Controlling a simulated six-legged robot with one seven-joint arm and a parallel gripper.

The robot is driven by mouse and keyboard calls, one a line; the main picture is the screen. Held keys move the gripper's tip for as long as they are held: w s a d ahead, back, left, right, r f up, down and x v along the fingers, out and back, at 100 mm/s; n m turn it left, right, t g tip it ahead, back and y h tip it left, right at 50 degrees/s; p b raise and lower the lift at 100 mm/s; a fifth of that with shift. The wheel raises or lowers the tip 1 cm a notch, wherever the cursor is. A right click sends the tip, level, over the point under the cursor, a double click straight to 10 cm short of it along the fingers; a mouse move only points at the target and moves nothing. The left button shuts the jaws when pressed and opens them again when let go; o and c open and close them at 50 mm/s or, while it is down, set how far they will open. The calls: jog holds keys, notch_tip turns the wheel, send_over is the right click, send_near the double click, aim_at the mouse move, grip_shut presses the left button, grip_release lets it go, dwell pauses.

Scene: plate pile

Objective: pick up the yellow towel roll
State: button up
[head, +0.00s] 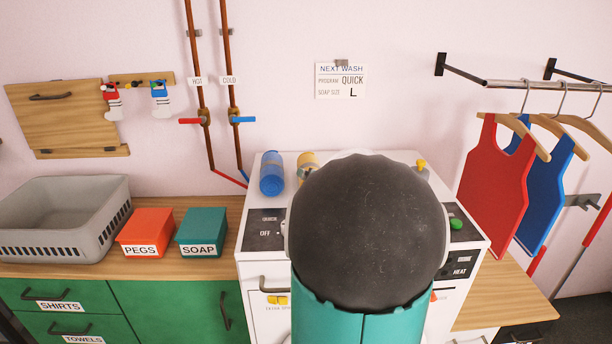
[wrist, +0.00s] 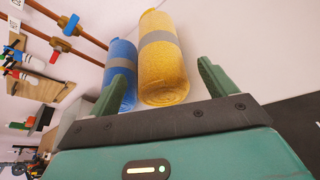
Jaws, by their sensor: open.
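The yellow towel roll (wrist: 165,70) has a grey band and stands just ahead of my gripper in the wrist view. In the head view only its top left part (head: 308,162) shows; my own arm hides the rest. My gripper (wrist: 162,85) is open, with one green finger on each side of the yellow roll's near end. I cannot tell whether either finger touches it. A blue towel roll (wrist: 121,70) with a grey band is close on the left, partly behind the left finger. It also shows on the white washer top (head: 271,173).
The white machine (head: 262,215) stands against the wall. Left of it are a green SOAP box (head: 201,232), an orange PEGS box (head: 146,232) and a grey basket (head: 70,200). Red and blue garments (head: 497,170) hang at the right. Copper pipes (head: 195,60) run up the wall.

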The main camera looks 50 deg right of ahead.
jog(key=x, duration=0.5)
jog(key=shift+w+d, duration=0.1)
jog(key=shift+w, duration=0.1)
jog(key=shift+r, duration=0.1)
jog(key=c, duration=1.2)
jog(key=shift+o, duration=0.2)
jog(key=shift+r, duration=0.1)
jog(key=shift+r, duration=0.6)
jog(key=s+a+r, duration=0.3)
jog(key=a+r, duration=0.2)
jog(key=a, duration=0.1)
jog(key=s+a+r, duration=0.2)
jog(key=a+r, duration=0.4)
jog(key=a, duration=0.1)
jog(key=shift+s+r, duration=0.25)
jog(key=shift+s, duration=0.1)
